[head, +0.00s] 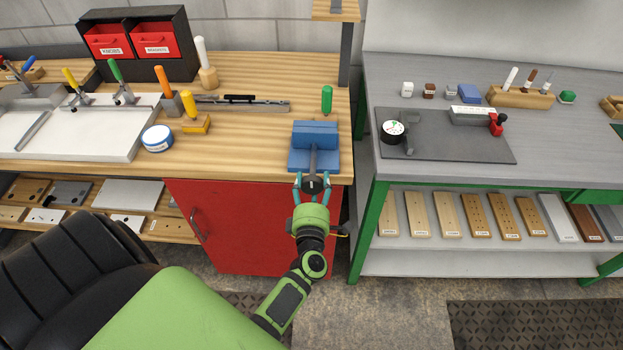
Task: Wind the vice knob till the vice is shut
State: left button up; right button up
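The blue vice (314,134) sits at the front right edge of the wooden bench. Its grey screw runs toward me to a dark round knob (315,185) in front of the bench edge. How wide the gap between its jaws is cannot be told at this size. My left gripper (313,178) points at the vice from the front. I see no clear grip on the knob. My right gripper is not in the head view.
A green-handled tool (327,99) stands just behind the vice. A white-and-blue tape roll (157,138) and a yellow-handled block (195,122) are to the left. The grey bench (545,150) with a dial gauge plate (450,146) is to the right, across a narrow gap.

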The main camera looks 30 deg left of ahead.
pick_arm(q)
jog(key=shift+o, duration=1.1)
jog(key=shift+w+d+r, duration=0.1)
jog(key=shift+w+d, duration=0.15)
jog(key=shift+d, duration=0.05)
jog(key=shift+s, duration=0.2)
jog(key=v, duration=0.7)
jog(key=shift+d, duration=0.2)
